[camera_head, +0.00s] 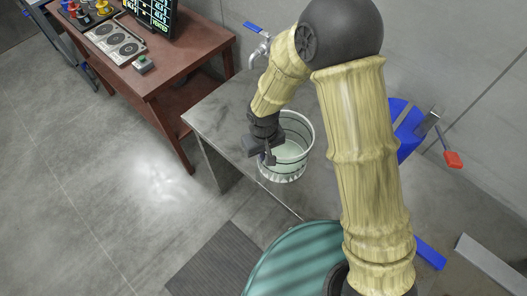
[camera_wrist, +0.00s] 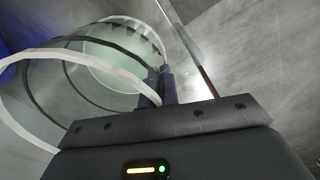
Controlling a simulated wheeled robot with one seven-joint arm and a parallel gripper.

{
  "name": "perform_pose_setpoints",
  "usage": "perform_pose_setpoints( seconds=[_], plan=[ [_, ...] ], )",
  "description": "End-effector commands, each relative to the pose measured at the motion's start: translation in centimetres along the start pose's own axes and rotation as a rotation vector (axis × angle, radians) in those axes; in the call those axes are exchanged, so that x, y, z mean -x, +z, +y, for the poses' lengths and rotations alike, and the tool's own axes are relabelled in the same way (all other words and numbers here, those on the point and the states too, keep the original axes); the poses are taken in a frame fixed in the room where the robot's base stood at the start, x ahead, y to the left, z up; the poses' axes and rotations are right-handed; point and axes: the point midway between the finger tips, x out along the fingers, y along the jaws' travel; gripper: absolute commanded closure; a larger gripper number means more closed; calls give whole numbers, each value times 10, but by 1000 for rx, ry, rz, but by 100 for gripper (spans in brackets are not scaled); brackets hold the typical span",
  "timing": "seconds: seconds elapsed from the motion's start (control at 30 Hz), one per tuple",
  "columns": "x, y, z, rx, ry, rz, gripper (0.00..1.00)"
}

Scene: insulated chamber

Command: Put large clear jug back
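The large clear jug (camera_head: 295,128) is a see-through round vessel with dark and white bands and pale greenish contents or base. In the head view it is over the grey table near its front edge, roughly upright; I cannot tell whether it touches the tabletop. My gripper (camera_head: 266,155) is at the jug's left side. In the wrist view the jug (camera_wrist: 104,68) fills the upper left, its open rim toward the camera. The fingers of my gripper (camera_wrist: 158,92) are close together at the jug's wall and look shut on it. The exact contact is partly hidden.
The grey table (camera_head: 215,118) has bare room to the left of the jug. A metal tap with a blue handle (camera_head: 254,27) is at the wall behind. A brown desk (camera_head: 185,50) with equipment stands at upper left. A blue object (camera_head: 408,125) is right of my arm.

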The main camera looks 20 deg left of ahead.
Motion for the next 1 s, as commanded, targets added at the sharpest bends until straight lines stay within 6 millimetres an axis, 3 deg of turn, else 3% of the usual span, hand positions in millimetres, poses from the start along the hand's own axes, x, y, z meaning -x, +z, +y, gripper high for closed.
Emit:
perform_pose_setpoints(
  seconds=[0.3, 0.43, 0.77, 1.0],
  plan=[
    [-3, -1, 0, 2, 0, 1, 100],
    [-2, 0, 0, 2, 0, 1, 76],
    [-1, 0, 0, 0, 0, 1, 76],
    [19, -2, 1, 0, 0, 6, 76]
  ],
)
